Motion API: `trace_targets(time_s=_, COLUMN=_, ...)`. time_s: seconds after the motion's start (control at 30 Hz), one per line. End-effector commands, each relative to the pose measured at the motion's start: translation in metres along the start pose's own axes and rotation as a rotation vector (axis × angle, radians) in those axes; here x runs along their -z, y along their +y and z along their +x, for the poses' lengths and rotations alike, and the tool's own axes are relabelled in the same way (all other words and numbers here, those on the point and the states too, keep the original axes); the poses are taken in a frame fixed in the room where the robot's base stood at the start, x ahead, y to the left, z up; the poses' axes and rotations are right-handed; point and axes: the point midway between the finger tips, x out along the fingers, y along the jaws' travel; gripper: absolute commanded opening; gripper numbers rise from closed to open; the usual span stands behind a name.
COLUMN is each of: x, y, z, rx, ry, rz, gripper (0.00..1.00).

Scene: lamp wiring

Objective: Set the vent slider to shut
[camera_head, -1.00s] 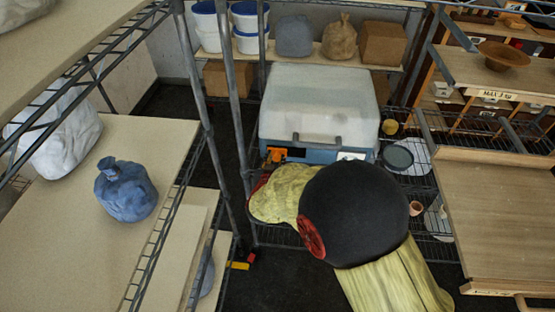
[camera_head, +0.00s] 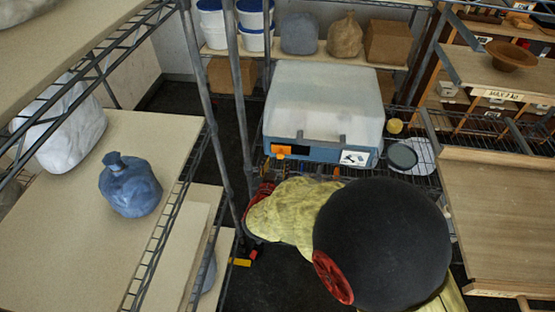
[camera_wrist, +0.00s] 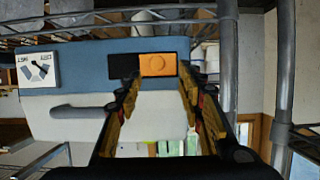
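The vent slider is an orange block (camera_head: 283,150) on the blue front base of a pale, lidded box (camera_head: 323,100). It sits at the left end of a dark slot (camera_head: 301,150) in the head view. In the wrist view, which is upside down, the orange slider (camera_wrist: 158,64) is at the right end of the slot (camera_wrist: 123,66). My gripper (camera_wrist: 160,88) is open and empty, its fingers spread to either side below the slider, apart from it. In the head view my gripper (camera_head: 264,194) is partly hidden by my arm.
A white label with a dark symbol (camera_head: 354,158) is on the base; its words are unclear. A grey handle (camera_head: 321,137) juts from the box front. A metal shelf post (camera_head: 240,110) stands close left of the box. A wooden table (camera_head: 500,220) is at the right.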

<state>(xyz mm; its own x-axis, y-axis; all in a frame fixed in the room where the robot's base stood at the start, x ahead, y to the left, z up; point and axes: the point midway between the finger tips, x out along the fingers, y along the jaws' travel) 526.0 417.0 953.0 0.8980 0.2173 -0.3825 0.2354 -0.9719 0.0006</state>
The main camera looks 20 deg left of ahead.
Motion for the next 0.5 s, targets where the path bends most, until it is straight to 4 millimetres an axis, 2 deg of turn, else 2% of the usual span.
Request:
trace_targets(time_s=0.03, x=0.001, y=-0.002, z=-0.012, rx=0.003, ry=0.001, rz=0.0, gripper=0.38)
trace_targets(time_s=0.2, x=0.0, y=-0.001, z=-0.039, rx=0.003, ry=0.0, rz=0.0, gripper=0.38)
trace_targets(time_s=0.33, x=0.0, y=-0.001, z=-0.051, rx=0.001, ry=0.0, rz=0.0, gripper=0.38)
trace_targets(time_s=0.5, x=0.0, y=-0.001, z=-0.056, rx=0.0, ry=0.0, rz=0.0, gripper=0.38)
